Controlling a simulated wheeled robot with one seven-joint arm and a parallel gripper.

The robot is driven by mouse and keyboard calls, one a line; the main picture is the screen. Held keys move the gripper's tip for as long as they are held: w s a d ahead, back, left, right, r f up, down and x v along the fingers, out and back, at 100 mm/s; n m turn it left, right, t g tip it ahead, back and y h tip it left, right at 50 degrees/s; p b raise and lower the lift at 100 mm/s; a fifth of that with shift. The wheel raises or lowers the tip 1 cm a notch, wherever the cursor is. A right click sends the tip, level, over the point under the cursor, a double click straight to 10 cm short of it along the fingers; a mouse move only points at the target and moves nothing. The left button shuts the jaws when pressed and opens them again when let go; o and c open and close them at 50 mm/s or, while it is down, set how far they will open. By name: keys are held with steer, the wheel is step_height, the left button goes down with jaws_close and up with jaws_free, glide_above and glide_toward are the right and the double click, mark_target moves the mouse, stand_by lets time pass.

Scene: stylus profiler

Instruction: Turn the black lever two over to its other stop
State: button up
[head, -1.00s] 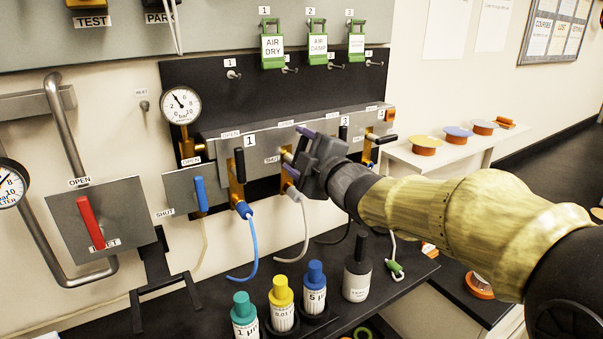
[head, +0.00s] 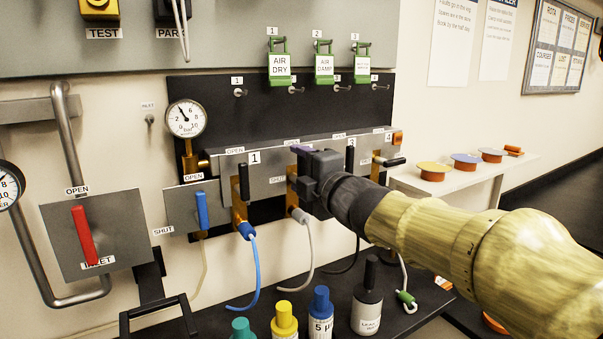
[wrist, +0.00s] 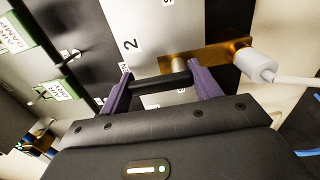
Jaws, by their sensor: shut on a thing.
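Black lever two (wrist: 158,85) shows in the wrist view as a short dark bar lying across between the purple fingertips of my gripper (wrist: 161,78). My gripper is shut on it, one finger at each end of the bar. In the head view my gripper (head: 304,168) is up against the grey valve panel (head: 268,180) between levers one and three. There it hides lever two and much of its valve.
Black lever one (head: 244,182) stands upright to the left, and black lever three (head: 350,158) stands upright close on the right. Lever four (head: 393,161) points sideways. A grey hose (head: 309,250) hangs below my gripper.

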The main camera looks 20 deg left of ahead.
steer(key=shift+f, duration=0.1)
steer(key=o, duration=1)
steer(key=shift+s, duration=0.1)
steer(key=shift+d, duration=0.1)
steer(key=shift+s+d, duration=0.2)
steer(key=v, duration=1.6)
steer(key=shift+s+d, duration=0.15)
steer(key=shift+d, duration=0.05)
